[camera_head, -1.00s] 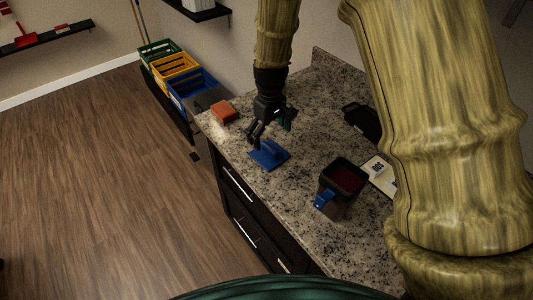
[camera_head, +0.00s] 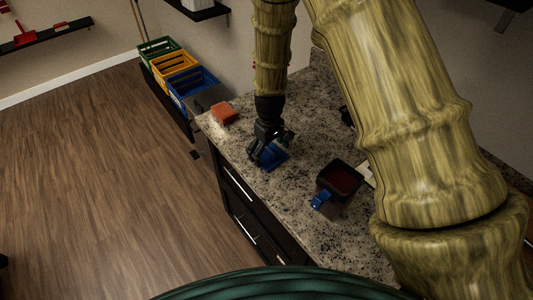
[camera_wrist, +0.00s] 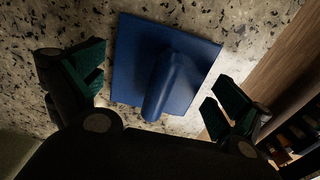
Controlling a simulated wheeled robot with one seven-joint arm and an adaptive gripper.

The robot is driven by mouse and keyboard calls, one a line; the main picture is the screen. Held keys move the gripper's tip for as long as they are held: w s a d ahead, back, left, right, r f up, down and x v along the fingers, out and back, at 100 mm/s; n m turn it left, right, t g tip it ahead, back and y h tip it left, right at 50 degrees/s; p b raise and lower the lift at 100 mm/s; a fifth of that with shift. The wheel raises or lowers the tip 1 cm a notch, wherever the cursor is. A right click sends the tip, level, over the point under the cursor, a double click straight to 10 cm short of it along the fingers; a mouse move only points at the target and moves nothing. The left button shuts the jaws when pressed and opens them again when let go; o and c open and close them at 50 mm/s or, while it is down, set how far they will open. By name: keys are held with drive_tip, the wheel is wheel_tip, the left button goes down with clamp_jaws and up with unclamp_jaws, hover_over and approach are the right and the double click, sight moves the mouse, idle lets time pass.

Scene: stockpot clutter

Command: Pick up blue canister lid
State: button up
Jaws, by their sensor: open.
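The blue canister lid (camera_head: 273,157) lies on the speckled granite counter, a flat square with a raised ridge handle. In the wrist view the lid (camera_wrist: 130,65) is right ahead, its handle pointing toward my gripper. My gripper (camera_head: 267,151) is open just above the lid and partly covers it in the head view. In the wrist view my gripper's green-padded fingers (camera_wrist: 160,95) stand apart on both sides of the handle, with nothing held. A dark open canister (camera_head: 341,181) with a blue clasp and a reddish inside stands nearby on the counter.
An orange-red block (camera_head: 224,113) sits near the counter's far left corner. A dark object and a pale card lie partly hidden behind my arm. Green, yellow and blue crates (camera_head: 190,85) stand beyond the counter. Counter (camera_head: 289,208) between lid and front edge is clear.

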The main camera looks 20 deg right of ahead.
drive_tip(key=shift+f, duration=0.15)
drive_tip(key=shift+c, duration=0.2)
drive_tip(key=shift+s, duration=0.1)
drive_tip(key=c, duration=1)
drive_tip(key=shift+s+a, duration=0.1)
drive_tip(key=shift+s, duration=0.05)
drive_tip(key=shift+c, duration=1.1)
